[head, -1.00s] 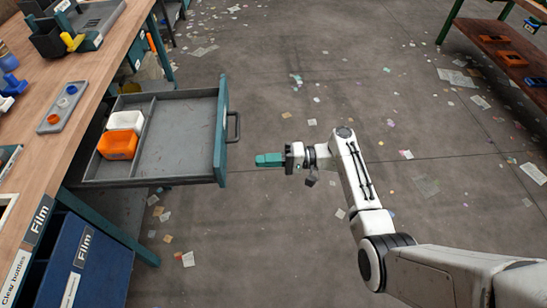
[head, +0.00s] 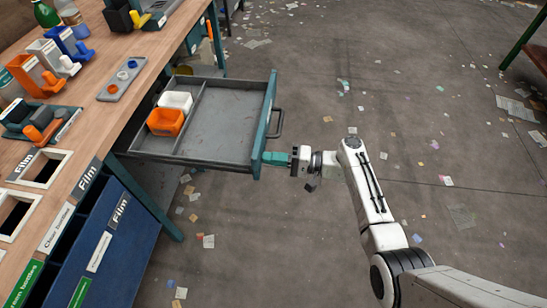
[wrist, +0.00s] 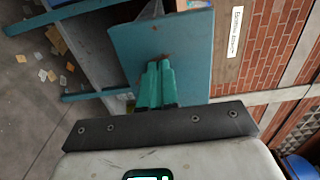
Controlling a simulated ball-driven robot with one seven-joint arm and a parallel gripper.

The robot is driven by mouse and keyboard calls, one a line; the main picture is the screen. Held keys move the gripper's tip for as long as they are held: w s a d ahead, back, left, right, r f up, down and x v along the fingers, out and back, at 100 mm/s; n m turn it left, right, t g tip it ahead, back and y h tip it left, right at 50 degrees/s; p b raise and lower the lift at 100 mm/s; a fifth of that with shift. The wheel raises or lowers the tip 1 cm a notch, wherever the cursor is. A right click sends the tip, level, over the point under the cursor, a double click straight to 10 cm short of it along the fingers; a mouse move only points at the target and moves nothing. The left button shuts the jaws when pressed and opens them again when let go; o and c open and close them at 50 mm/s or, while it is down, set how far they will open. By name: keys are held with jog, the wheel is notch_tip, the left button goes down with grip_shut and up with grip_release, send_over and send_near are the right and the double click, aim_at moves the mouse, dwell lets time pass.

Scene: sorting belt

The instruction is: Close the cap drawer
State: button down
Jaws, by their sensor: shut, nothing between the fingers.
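The cap drawer (head: 225,83) is pulled out from under the wooden bench, its teal front facing right with a dark handle (head: 276,124). An orange bin (head: 165,122) and a white bin (head: 175,101) sit in its left compartment; the wide compartment looks empty. My gripper (head: 268,158) is shut and empty, its teal fingertips at the drawer front's near end, below the handle in the head view. In the wrist view my gripper (wrist: 160,64) points at the teal drawer front (wrist: 190,50). The fingertips appear to be at or very near the panel; contact is unclear.
The wooden bench (head: 128,45) runs along the left, with a grey tray (head: 122,80) of caps and several colored fixtures. A blue Film bin (head: 110,240) stands under it. The floor right of the drawer is open, with scattered paper scraps.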

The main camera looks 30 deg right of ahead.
jog(key=shift+a, duration=0.1)
jog(key=b, duration=1.1)
send_near(136, 142)
jog(key=b+x, duration=0.2)
jog(key=b, duration=0.3)
jog(key=b+x, duration=0.3)
jog(key=b, duration=0.2)
jog(key=f+b+x, duration=0.1)
jog(key=b+x, duration=0.2)
jog(key=b, duration=0.2)
jog(key=shift+w+a+r+b, duration=0.15)
jog(key=shift+w+a+b, duration=0.2)
jog(key=shift+b, duration=0.1)
jog(key=shift+r, duration=0.3)
jog(key=shift+a+r, duration=0.1)
